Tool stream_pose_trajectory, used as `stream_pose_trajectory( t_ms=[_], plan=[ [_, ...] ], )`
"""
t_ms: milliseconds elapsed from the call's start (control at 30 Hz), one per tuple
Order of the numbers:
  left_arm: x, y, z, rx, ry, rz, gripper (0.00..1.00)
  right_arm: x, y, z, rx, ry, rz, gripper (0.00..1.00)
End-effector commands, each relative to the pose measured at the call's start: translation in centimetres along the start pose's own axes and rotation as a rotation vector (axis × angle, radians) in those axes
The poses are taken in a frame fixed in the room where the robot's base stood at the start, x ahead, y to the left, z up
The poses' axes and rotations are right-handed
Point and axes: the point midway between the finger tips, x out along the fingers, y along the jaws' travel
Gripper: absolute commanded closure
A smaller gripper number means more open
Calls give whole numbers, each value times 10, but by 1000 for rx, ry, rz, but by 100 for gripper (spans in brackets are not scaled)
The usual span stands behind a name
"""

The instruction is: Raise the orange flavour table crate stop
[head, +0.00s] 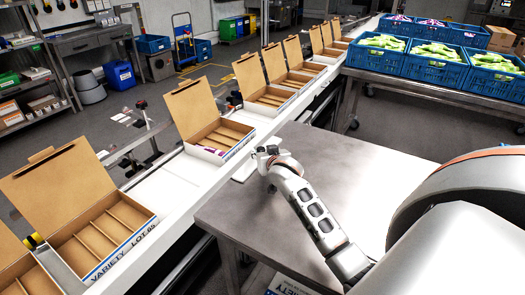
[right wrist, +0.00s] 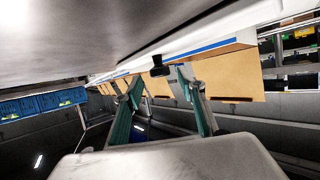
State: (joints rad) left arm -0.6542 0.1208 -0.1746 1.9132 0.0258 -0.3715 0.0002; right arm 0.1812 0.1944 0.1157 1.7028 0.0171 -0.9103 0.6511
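My right gripper (head: 266,157) is over the far left edge of the bare grey metal table (head: 345,160), beside the conveyor. In the right wrist view its two green-padded fingers (right wrist: 158,82) are apart, with nothing held between them. A small black block (right wrist: 159,66) shows just beyond the fingertips, against a white edge; I cannot tell whether it is the crate stop. A small white piece (head: 243,172) lies by the gripper at the table's edge. No part is clearly recognisable as the orange flavour table's crate stop. My left gripper is not in view.
Open cardboard boxes (head: 215,130) stand in a row along the white conveyor (head: 165,188). Blue crates (head: 433,72) with green packs stand on another table at the back right. The near metal table's top looks clear apart from my arm.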

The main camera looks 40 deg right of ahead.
Motion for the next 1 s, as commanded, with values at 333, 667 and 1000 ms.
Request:
stream_pose_trajectory(
  t_ms=[333, 667, 1000],
  plan=[
    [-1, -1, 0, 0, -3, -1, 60, 23, 0, 0, 0, 0, -1, 60],
    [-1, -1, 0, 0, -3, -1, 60, 23, -1, 0, 0, 0, -1, 83],
    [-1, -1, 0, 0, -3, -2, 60, 23, -2, -1, -6, -7, 2, 99]
  ],
)
